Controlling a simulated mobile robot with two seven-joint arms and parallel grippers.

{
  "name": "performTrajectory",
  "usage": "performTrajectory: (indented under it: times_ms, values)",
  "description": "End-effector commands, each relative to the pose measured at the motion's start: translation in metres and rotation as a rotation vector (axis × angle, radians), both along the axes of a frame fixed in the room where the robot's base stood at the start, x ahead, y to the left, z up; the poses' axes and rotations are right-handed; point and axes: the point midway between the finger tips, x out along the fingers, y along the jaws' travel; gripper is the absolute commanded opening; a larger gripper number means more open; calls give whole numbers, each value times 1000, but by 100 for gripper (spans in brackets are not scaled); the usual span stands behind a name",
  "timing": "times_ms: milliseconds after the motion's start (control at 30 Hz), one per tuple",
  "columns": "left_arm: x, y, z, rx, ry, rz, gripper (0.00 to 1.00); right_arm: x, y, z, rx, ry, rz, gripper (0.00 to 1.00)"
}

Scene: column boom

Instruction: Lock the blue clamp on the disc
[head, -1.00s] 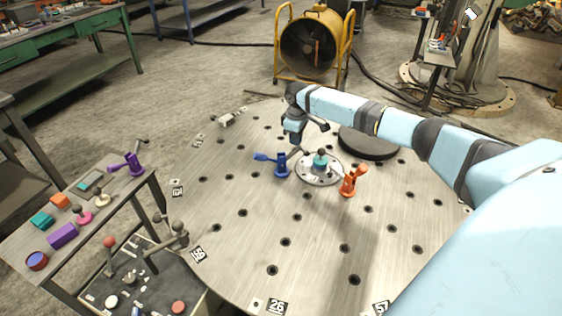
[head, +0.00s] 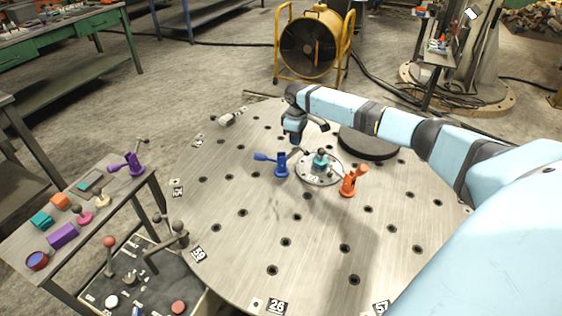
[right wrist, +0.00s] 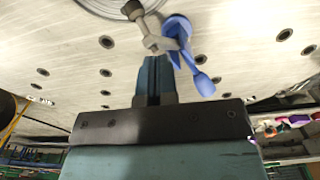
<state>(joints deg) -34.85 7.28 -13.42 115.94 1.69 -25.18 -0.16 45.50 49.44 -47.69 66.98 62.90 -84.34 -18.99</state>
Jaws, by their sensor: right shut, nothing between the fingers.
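The disc (head: 235,240) is a large round steel plate with rows of dark holes. The blue clamp (head: 281,169) stands on it beside a small round fixture (head: 319,176) with a teal part (head: 320,160). In the head view its blue handle sticks out to the left, roughly level. My right gripper (head: 294,138) is shut and empty, just behind the clamp. In the right wrist view its fingers (right wrist: 155,72) are close to the blue clamp (right wrist: 178,28) and its metal arm; I cannot tell whether they touch. My left gripper is not in view.
An orange clamp (head: 349,183) stands right of the fixture. A dark round plate (head: 368,144) lies behind it, under my right arm. A side table (head: 20,245) with coloured parts and a purple clamp (head: 130,165) stands left. The front of the disc is clear.

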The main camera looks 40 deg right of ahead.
Motion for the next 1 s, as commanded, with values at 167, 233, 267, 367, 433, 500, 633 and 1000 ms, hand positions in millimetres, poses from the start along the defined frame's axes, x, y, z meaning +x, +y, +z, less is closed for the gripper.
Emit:
performTrajectory:
  times_ms: [167,233,267,367,433,500,633,1000]
  values:
    - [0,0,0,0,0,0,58,0,0,0,0,0,0,0]
    - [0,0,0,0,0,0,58,0,0,-1,0,0,0,0]
    - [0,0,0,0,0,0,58,0,0,-2,0,0,0,0]
    - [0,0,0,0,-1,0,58,0,-1,-4,0,0,0,0]
    - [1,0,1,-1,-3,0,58,-1,-1,-7,1,0,-1,0]
    - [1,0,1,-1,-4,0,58,-1,-1,-9,1,0,0,0]
    - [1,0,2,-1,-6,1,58,-2,-2,-14,1,0,0,0]
    - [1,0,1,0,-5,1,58,-2,-2,-22,2,1,1,0]
